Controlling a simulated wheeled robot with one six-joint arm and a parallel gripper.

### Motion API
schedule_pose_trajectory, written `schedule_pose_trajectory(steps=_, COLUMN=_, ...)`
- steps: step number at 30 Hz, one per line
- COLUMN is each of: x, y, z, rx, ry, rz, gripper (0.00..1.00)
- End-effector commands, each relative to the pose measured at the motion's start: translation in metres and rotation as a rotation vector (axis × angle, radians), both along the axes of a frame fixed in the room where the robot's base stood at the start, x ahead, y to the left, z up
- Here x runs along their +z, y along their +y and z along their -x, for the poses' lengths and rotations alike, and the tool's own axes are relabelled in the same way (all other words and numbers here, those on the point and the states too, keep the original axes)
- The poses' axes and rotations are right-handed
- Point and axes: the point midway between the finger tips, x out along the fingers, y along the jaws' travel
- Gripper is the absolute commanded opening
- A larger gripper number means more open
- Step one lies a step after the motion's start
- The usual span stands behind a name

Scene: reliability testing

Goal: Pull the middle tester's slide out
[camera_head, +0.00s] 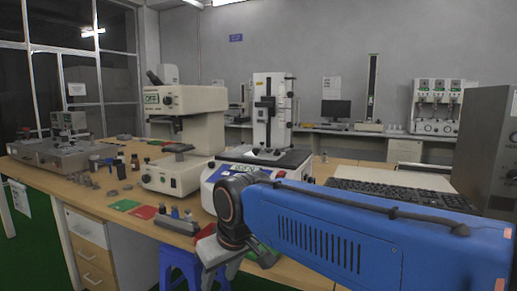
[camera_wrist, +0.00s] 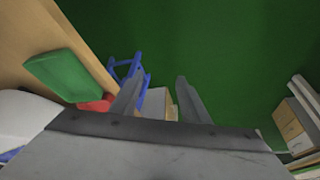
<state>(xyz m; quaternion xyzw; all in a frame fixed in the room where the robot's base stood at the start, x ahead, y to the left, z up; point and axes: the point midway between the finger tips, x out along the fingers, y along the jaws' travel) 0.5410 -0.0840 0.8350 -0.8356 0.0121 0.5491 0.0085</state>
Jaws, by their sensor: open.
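Three testers stand along the wooden table in the head view: a low grey one (camera_head: 60,152) at the left, a beige one with a dark stage (camera_head: 186,104) in the middle, and a white one with a tall column (camera_head: 272,100) to its right. I cannot clearly make out a slide on the middle one. My gripper (camera_wrist: 158,92) is open and empty in the wrist view, its two fingers apart over green floor. In the head view only its grey body shows, low at the table's front edge; its fingertips are not clear there.
A blue stool (camera_head: 181,266) stands below the table's front edge. A green pad (camera_head: 125,205), a red pad (camera_head: 143,212) and several small dark pieces lie near that edge. A keyboard (camera_head: 400,193) lies at the right, behind my blue arm.

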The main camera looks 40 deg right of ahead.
Motion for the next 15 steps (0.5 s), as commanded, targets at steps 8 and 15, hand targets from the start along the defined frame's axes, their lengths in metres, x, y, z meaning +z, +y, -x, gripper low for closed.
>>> schedule_pose_trajectory(steps=8, x=0.105, y=-0.041, z=-0.084, rx=-0.051, ry=0.008, rz=-0.005, gripper=0.42)
schedule_pose_trajectory(steps=15, x=0.181, y=-0.088, z=-0.148, rx=-0.085, ry=0.013, rz=-0.009, gripper=0.42)
